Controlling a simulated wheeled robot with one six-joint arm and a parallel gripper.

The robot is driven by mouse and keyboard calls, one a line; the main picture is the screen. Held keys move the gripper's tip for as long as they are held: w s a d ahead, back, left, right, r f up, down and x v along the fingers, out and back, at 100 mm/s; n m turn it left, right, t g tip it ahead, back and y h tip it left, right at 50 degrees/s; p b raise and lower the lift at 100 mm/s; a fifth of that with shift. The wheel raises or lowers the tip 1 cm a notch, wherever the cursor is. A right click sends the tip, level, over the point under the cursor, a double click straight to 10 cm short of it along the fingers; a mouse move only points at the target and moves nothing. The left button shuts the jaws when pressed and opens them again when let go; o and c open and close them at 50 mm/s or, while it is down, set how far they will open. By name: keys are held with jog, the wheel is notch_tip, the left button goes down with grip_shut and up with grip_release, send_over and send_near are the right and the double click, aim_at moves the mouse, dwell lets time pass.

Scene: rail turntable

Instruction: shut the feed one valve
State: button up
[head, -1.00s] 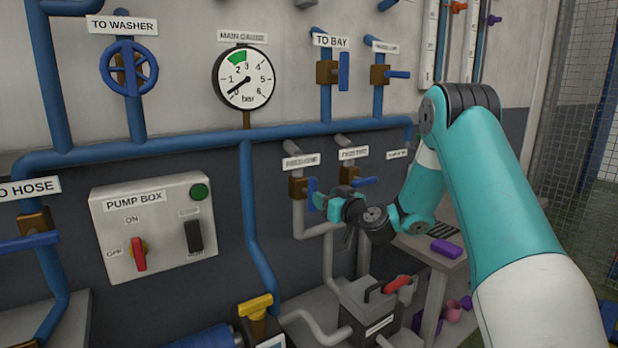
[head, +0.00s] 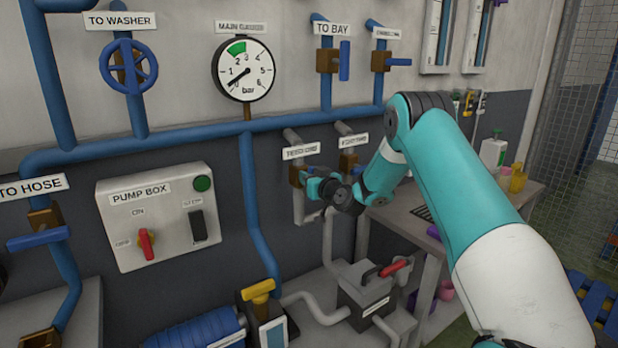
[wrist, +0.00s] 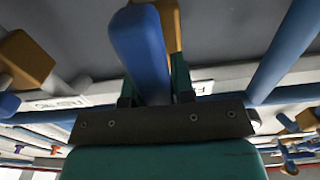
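The feed one valve (head: 295,177) sits on a grey pipe under its FEED ONE label (head: 301,151). Its brown body shows in the head view, with its blue handle mostly hidden behind my gripper (head: 314,183). In the wrist view the blue handle (wrist: 138,45) runs between the two fingers of my gripper (wrist: 154,90), with a piece of the brown body behind it. The fingers lie close on both sides of the handle. Whether they press on it cannot be made out.
The feed two valve (head: 347,162) is just to the right, close to my wrist. A grey pump unit (head: 368,295) with a red lever stands below. The pump box (head: 160,215) is to the left, and a bench (head: 410,228) is to the right.

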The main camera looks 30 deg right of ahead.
grip_shut()
jog(key=m+b, duration=0.3)
jog(key=shift+d+f+m, duration=0.15)
jog(key=shift+d+m, duration=0.1)
jog(key=shift+m, duration=0.15)
jog(key=shift+d+f+m+b, duration=0.2)
jog(key=shift+m+b, duration=0.1)
jog(key=shift+m, duration=2.05)
jog(key=shift+d+f+m+b, duration=0.2)
jog(key=shift+m+b, duration=0.1)
jog(key=shift+m, duration=2.1)
jog(key=shift+d+f+m+b, duration=0.1)
jog(key=shift+f+m+b, duration=0.15)
jog(key=shift+m, duration=2.1)
